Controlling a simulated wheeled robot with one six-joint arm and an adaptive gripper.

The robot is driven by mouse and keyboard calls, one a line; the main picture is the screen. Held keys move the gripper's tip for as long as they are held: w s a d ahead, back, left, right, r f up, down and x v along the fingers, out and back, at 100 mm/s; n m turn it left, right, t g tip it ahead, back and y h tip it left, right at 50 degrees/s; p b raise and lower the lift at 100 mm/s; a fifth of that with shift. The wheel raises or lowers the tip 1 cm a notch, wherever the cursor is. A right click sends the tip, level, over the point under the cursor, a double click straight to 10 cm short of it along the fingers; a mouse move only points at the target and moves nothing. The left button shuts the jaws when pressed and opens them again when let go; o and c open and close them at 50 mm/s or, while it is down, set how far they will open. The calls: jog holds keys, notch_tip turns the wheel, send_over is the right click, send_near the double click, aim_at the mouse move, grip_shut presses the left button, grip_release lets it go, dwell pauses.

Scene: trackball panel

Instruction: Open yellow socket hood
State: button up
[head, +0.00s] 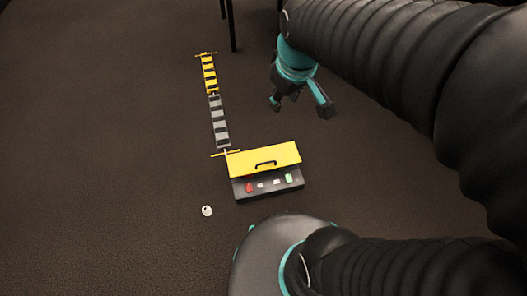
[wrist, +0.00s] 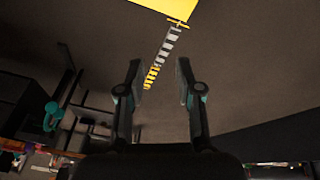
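The yellow hood (head: 264,159) sits over the back of a dark panel box (head: 268,187) in the head view. It has a black handle on its front face and looks tilted, with red, white and green parts showing below its front edge. In the wrist view a yellow surface (wrist: 166,6), seemingly the hood, is cut off at the top edge. My gripper (head: 299,108) hangs above the floor, behind and to the right of the box, apart from it. Its fingers are spread and empty, as the wrist view also shows (wrist: 160,72).
A strip of yellow and grey striped pieces (head: 214,94) runs back from the box's left rear corner. A small white object (head: 207,211) lies left of the box. Dark legs (head: 231,25) stand at the back. The floor left of the strip is clear.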

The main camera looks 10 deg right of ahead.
jog(key=w+f+n+g, duration=0.2)
jog(key=w+f+n, duration=0.2)
jog(key=w+f, duration=0.25)
jog(key=n+g+b, duration=0.3)
jog(key=n+g, duration=0.1)
jog(key=n, duration=0.6)
send_over(267, 158)
jog(key=s+a, duration=0.1)
jog(key=w+f+x, duration=0.1)
jog(key=w+x, duration=0.2)
jog(key=x, duration=1.1)
jog(key=w+x, duration=0.3)
jog(key=x, duration=1.1)
jog(key=b+x, duration=0.1)
jog(key=x, duration=1.2)
jog(key=shift+r, duration=0.1)
grip_shut()
